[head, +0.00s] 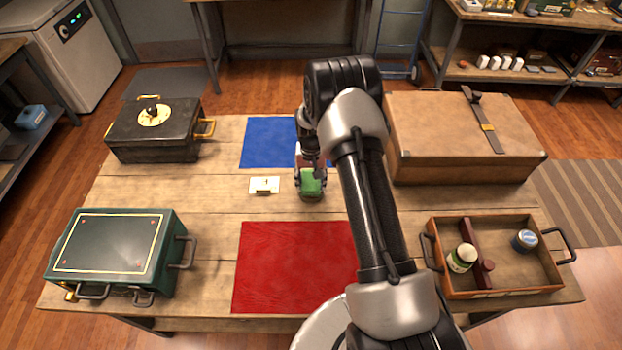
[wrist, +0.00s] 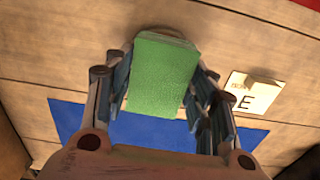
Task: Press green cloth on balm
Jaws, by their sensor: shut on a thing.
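My gripper (head: 311,176) is low over the middle of the table, just right of a small white card. It is shut on a green block-like piece (wrist: 163,75), which I take for the green cloth; it also shows in the head view (head: 311,185). A finger stands on each side of it in the wrist view. A tan edge shows behind its top there. I cannot tell whether it touches the table. No thing is clearly marked as balm. A jar with a green-and-white label (head: 461,259) and a blue-lidded jar (head: 526,240) are in the wooden tray (head: 505,292).
A blue mat (head: 262,140) lies behind my gripper and a red mat (head: 290,265) in front. The white card (head: 264,185) bears a letter. A black box (head: 155,130) and a green case (head: 112,245) stand left, a brown case (head: 440,130) right.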

